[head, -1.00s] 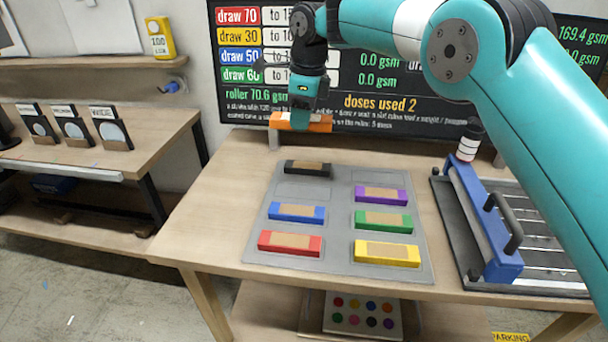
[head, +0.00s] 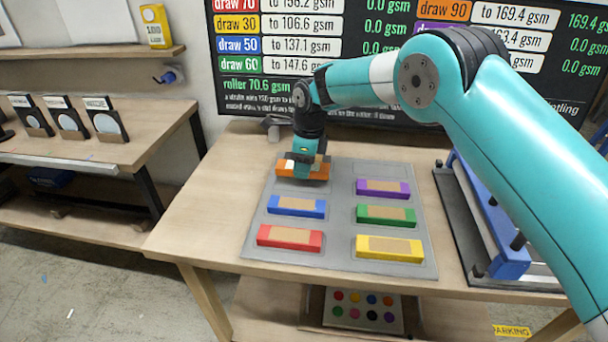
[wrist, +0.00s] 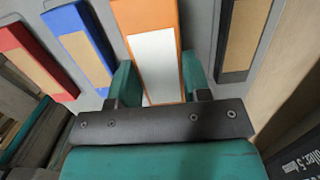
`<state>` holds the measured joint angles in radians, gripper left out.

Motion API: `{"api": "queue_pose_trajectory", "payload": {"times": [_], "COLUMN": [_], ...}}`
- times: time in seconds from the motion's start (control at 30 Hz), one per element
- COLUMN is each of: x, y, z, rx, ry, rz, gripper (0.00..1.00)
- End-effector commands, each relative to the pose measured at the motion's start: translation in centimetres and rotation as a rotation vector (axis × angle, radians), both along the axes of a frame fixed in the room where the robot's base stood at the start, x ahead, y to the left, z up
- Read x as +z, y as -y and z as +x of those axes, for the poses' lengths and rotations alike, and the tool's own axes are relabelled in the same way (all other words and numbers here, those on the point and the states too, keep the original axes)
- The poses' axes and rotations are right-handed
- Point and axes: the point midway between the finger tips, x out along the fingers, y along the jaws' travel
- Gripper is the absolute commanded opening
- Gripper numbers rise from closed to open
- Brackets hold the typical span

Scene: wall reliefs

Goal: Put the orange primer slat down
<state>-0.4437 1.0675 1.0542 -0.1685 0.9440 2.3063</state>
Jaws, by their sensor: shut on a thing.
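My gripper (head: 305,168) is shut on the orange primer slat (head: 289,170), which has a pale inlay. It holds the slat over the back left part of the grey mat (head: 342,180). In the wrist view the orange slat (wrist: 154,50) lies between the fingers (wrist: 160,88). There it is between the blue slat (wrist: 80,45) and the black slat (wrist: 245,35). The black slat is mostly hidden behind my gripper in the head view. I cannot tell whether the orange slat touches the mat.
Blue (head: 296,207), red (head: 289,238), purple (head: 383,188), green (head: 386,215) and yellow (head: 389,247) slats lie on the mat. A blue-framed rack (head: 490,225) stands at the right of the table. A board (head: 400,100) with readings is behind. Bare table is left of the mat.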

Motion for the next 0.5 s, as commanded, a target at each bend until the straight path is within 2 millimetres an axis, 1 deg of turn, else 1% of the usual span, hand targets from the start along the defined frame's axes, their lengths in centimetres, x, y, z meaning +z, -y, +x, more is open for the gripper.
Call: {"api": "queue_pose_trajectory", "payload": {"times": [0.13, 0.23, 0.5], "x": [-2.3, -3.5, -3.8], "y": [0.0, 0.0, 0.0], "z": [-0.1, -0.1, 0.0], "rx": [0.0, 0.001, 0.001], "ry": [-0.004, -0.003, 0.0], "rz": [-0.001, -0.001, 0.0], "gripper": [0.16, 0.16, 0.16]}}
